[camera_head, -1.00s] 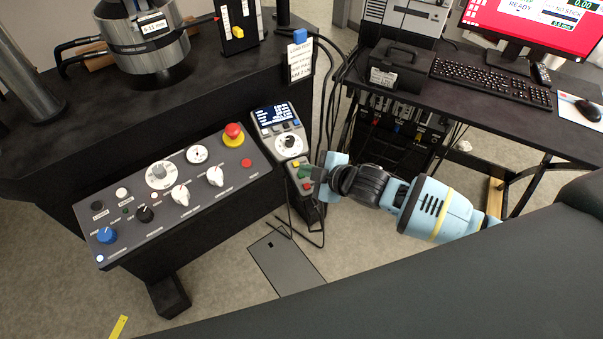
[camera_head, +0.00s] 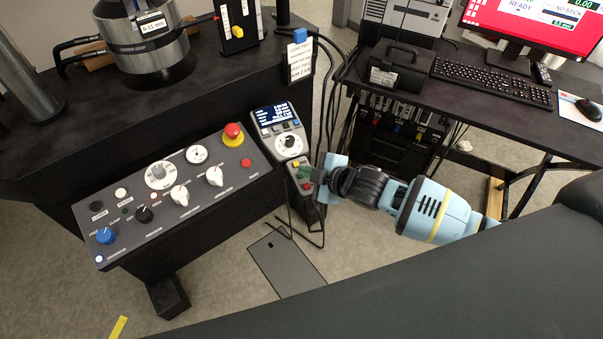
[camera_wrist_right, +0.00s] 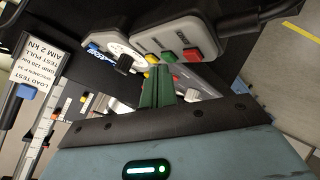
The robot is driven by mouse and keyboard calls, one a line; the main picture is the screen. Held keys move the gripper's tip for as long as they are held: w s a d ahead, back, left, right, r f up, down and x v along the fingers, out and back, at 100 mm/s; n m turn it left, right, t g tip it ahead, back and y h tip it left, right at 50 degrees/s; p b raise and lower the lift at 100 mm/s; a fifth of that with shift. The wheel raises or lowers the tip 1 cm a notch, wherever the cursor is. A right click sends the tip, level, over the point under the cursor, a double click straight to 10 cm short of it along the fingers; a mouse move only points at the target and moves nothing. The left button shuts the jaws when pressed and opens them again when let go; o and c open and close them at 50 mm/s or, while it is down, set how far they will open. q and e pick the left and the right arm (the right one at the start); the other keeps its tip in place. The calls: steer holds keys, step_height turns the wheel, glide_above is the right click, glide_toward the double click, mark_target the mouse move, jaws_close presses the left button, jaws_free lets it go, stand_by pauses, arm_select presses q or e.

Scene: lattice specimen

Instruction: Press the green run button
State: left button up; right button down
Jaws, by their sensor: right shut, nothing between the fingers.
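The hand-held control box (camera_head: 303,196) hangs at the right end of the console. In the right wrist view its face shows a green run button (camera_wrist_right: 170,56) between a yellow button (camera_wrist_right: 152,59) and a red button (camera_wrist_right: 193,54). My right gripper (camera_head: 306,174) is shut and empty, its green fingertips in front of these buttons. In the wrist view, the fingertips (camera_wrist_right: 157,69) appear just below the green and yellow buttons; I cannot tell whether they touch. In the head view the fingertips cover the green button. My left gripper is out of view.
The console panel (camera_head: 190,235) with knobs and a red emergency stop (camera_head: 233,131) lies left of my right gripper. A desk (camera_head: 480,105) with a keyboard (camera_head: 490,82) stands at the right. Cables (camera_head: 325,105) hang behind the control box.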

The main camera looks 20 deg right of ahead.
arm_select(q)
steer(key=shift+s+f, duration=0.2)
arm_select(e)
steer(key=shift+f, duration=0.4)
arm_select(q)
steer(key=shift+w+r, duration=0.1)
arm_select(e)
steer(key=shift+r, duration=0.1)
stand_by(0.4)
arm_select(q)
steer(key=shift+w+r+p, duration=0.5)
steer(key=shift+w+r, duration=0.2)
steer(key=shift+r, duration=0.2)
arm_select(e)
steer(key=shift+s+r, duration=0.15)
steer(key=shift+r, duration=0.55)
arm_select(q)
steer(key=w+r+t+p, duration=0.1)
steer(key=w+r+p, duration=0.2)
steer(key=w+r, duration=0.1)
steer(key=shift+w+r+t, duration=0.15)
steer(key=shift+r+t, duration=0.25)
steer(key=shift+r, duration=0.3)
arm_select(e)
steer(key=r, duration=0.3)
steer(key=s+r, duration=0.1)
steer(key=shift+s+d+r, duration=0.1)
steer(key=shift+d+r, duration=0.2)
steer(key=shift+r, duration=0.1)
